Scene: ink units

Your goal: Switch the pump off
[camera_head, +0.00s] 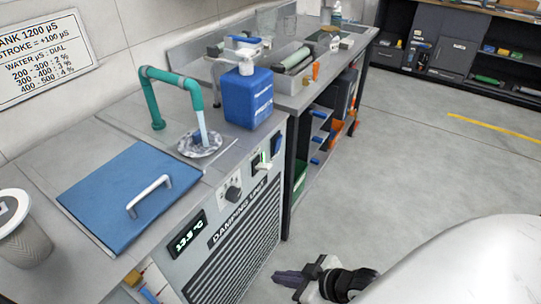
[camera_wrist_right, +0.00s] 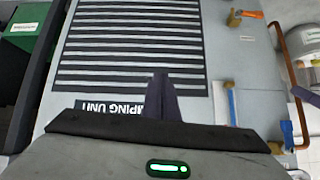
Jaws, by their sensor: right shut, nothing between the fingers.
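The damping unit (camera_head: 228,250) has a grey front panel with a vent grille, a display reading about 13.5 °C and a dark round knob (camera_head: 233,193). A small switch (camera_head: 259,162) with a green-lit part sits at the panel's upper right. Water runs from the teal pipe (camera_head: 152,100) into a round drain (camera_head: 200,144) on the top. My right gripper (camera_head: 288,278) is shut and empty, low in front of the unit and clear of the switch. In the wrist view its fingers (camera_wrist_right: 163,95) overlap the grille and the label. My left gripper is out of view.
A blue container (camera_head: 248,98) stands behind the switch on the top. A blue lid (camera_head: 128,192) with a white handle lies at the left, near a grey cup (camera_head: 22,235). The bench (camera_head: 330,60) continues to the back right. The floor (camera_head: 400,160) is open at the right.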

